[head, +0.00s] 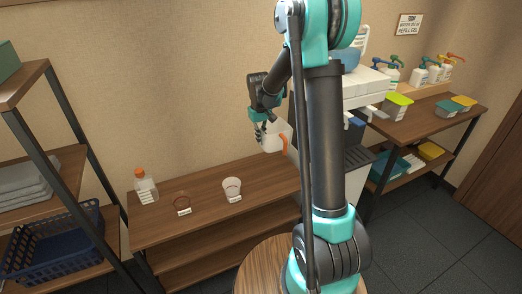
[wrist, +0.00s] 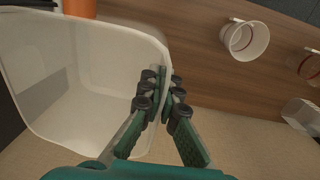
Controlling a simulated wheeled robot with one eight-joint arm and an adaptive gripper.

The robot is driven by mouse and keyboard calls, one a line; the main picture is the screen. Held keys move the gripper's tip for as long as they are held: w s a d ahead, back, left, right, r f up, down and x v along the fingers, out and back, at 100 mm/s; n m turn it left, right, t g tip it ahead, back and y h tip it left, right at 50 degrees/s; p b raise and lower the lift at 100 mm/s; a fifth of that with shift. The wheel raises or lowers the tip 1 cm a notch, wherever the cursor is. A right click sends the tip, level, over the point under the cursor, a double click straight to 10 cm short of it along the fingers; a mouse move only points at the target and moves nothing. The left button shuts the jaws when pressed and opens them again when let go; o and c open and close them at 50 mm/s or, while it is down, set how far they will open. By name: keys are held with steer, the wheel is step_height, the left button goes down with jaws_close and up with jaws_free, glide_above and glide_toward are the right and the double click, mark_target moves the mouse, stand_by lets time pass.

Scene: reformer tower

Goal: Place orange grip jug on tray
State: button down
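The jug (head: 271,137) is white and translucent with an orange grip (head: 284,143). It is in the air above the right end of the low wooden shelf, beside the white machine. In the wrist view the open-topped jug (wrist: 70,80) fills the left side, with part of its orange grip (wrist: 80,7) at the top edge. My gripper (wrist: 161,98) is closed on the jug's side wall, one finger on each side of it. In the head view my gripper (head: 260,130) is at the jug's left. A dark grey ledge (head: 356,158) on the machine may be the tray; my arm hides part of it.
A rack with a blue basket (head: 55,240) is at left. Pump bottles (head: 420,72) and tubs stand at right.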

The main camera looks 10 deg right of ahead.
steer(key=shift+r, duration=0.3)
steer(key=s+d+f+m, duration=0.3)
steer(key=d+f, duration=0.4)
steer(key=f, duration=0.4)
steer(key=shift+f+m, duration=0.15)
steer(key=shift+m, duration=0.15)
steer(key=s+a+r+n, duration=0.1)
steer(key=a+r+n, duration=0.1)
steer(key=a+r, duration=0.55)
steer(key=a+r+n, duration=0.2)
steer(key=a+r, duration=0.2)
steer(key=a, duration=0.6)
step_height(320, 180, down, 19)
steer(key=shift+s+d+f, duration=0.1)
steer(key=shift+s+d, duration=0.05)
steer(key=c, duration=1.7)
jaws_free()
steer(key=shift+f, duration=0.1)
